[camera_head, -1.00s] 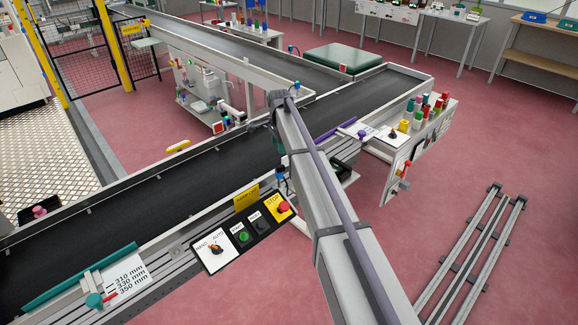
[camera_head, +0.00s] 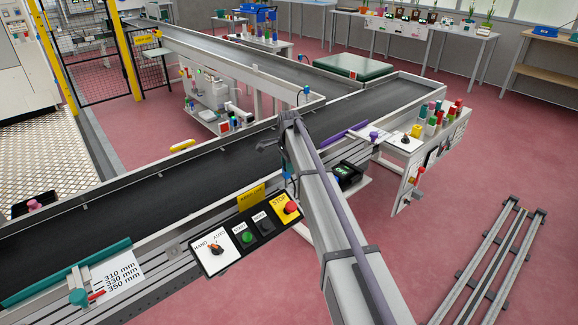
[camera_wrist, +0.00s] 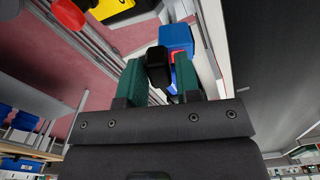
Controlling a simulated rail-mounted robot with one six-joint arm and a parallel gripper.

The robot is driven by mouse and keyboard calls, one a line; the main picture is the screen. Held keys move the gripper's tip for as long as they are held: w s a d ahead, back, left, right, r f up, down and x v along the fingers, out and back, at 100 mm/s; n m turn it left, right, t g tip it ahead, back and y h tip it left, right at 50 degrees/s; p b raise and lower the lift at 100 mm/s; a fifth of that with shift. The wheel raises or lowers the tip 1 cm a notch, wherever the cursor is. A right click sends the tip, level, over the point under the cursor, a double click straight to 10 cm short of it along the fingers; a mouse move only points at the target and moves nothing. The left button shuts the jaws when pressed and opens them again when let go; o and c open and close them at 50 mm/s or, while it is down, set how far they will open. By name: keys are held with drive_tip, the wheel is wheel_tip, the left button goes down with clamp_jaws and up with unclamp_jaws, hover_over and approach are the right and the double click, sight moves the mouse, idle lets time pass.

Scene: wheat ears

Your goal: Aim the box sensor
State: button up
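The box sensor, a small blue block with a black part, shows beyond my fingertips in the wrist view (camera_wrist: 177,39). In the head view a blue piece (camera_head: 287,168) shows beside the upper end of my arm, at the conveyor's near side. My gripper (camera_wrist: 159,63) has two green fingers standing apart. A black block (camera_wrist: 157,68) shows between them, nearer the left finger. Small blue and red parts show by the right finger. I cannot tell whether the fingers touch any of these. In the head view my arm hides most of the gripper.
The dark conveyor belt (camera_head: 130,192) runs along the work side. A control panel (camera_head: 247,236) with a switch, buttons and a red stop knob sits left of my arm. A display box (camera_head: 347,173) and a bench with coloured cylinders (camera_head: 437,120) stand to the right.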

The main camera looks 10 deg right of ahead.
clamp_jaws()
drive_tip(key=n, duration=0.3)
drive_tip(key=shift+w+d+n, duration=0.15)
drive_tip(key=shift+d+n, duration=0.1)
drive_tip(key=shift+n, duration=0.05)
drive_tip(key=shift+o, duration=1.7)
unclamp_jaws()
drive_tip(key=shift+r, duration=0.1)
wheel_tip(320, 180, up, 11)
drive_tip(key=p, duration=1.1)
drive_tip(key=shift+f, duration=0.2)
